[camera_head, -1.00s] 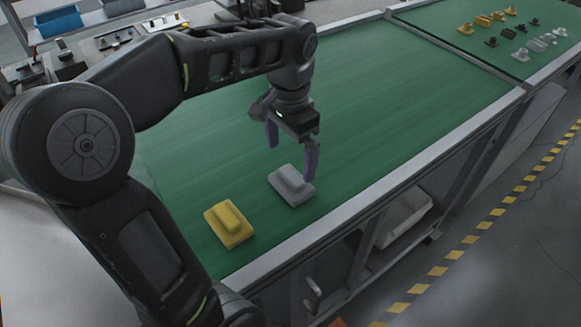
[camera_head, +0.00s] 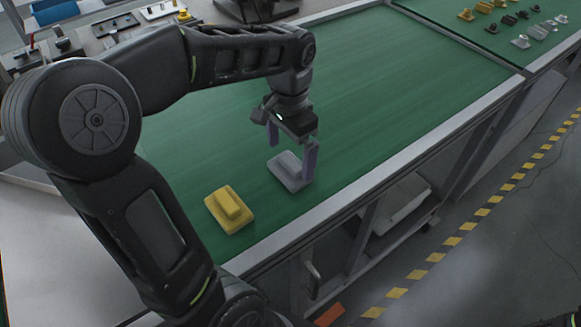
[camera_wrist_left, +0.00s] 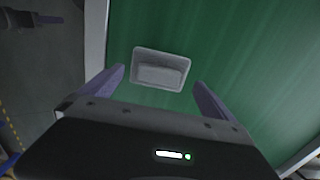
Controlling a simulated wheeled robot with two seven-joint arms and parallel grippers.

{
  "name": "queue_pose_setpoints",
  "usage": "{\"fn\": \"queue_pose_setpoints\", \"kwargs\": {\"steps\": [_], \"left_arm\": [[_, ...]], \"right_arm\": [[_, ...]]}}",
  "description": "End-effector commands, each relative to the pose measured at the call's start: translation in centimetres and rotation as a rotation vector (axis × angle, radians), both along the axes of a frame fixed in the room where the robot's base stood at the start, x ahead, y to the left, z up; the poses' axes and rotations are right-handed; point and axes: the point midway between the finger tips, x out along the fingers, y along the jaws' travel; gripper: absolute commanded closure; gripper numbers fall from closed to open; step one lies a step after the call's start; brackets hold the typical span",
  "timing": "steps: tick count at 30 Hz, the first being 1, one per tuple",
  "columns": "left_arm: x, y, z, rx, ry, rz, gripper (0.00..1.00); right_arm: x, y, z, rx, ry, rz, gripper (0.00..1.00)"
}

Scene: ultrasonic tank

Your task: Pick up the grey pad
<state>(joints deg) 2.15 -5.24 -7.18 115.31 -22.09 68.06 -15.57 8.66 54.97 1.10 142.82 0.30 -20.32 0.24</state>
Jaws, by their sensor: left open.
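The grey pad (camera_head: 287,172) lies on the green table top, a flat plate with a raised block on it. In the left wrist view the grey pad (camera_wrist_left: 158,72) is ahead of and between the two purple fingers. My left gripper (camera_head: 291,150) is open and empty, pointing down just above the pad. One finger partly covers the pad's right end in the head view. The left gripper (camera_wrist_left: 160,90) also shows in its own wrist view, with its fingers on either side.
A yellow pad (camera_head: 230,209) of like shape lies left of the grey one. The metal table edge (camera_head: 345,191) runs close in front. Several small yellow, dark and grey parts (camera_head: 520,18) stand at the far right. The table (camera_head: 400,80) behind the gripper is clear.

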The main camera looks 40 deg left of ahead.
Motion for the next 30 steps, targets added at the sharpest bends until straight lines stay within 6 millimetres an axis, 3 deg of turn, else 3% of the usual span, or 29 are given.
{"fn": "queue_pose_setpoints", "kwargs": {"steps": [9, 27, 30], "left_arm": [[-0.1, -0.2, -4.0, 0.000, 0.002, -0.001, 0.00], [0.0, -0.1, -4.1, 0.000, 0.000, 0.000, 0.00], [0.0, -0.1, -4.1, 0.000, 0.000, 0.001, 0.07]], "right_arm": [[-0.1, -0.1, 0.8, -0.002, 0.004, -0.001, 1.00], [-0.1, -0.1, 0.8, -0.003, 0.003, -0.001, 1.00], [-0.1, -0.1, 0.8, -0.003, 0.003, -0.001, 1.00]]}}
